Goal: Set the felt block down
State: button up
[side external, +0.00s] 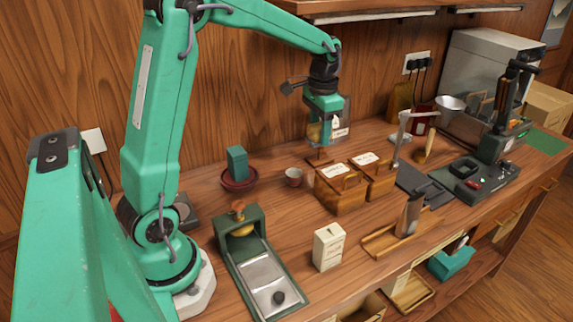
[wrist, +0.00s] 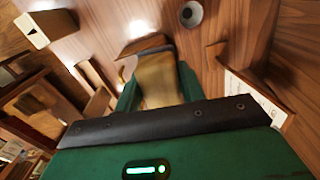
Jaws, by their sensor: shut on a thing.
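The felt block (wrist: 152,78) is tan with a dark grey band across its far end. It sits between the two green fingers of my gripper (wrist: 158,88) in the wrist view. In the side view my gripper (side external: 322,132) hangs above the back of the counter, behind the lidded wooden boxes. A small yellowish part of the block (side external: 314,132) shows there beside the fingers. My gripper is shut on the block, and the block appears held clear of the counter. Its underside is hidden.
Two labelled wooden boxes (side external: 341,192) stand just in front. A white carton (side external: 328,247) stands nearer the front edge. Wood between cup and carton is clear.

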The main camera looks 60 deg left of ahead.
jog(key=s+d, duration=0.2)
jog(key=d, duration=0.8)
jog(key=n, duration=0.1)
send_over(304, 214)
jog(key=shift+f, duration=6.95)
jog(key=shift+f, duration=0.1)
jog(key=shift+f, duration=1.8)
jog(key=shift+f, duration=0.1)
jog(key=o, duration=1)
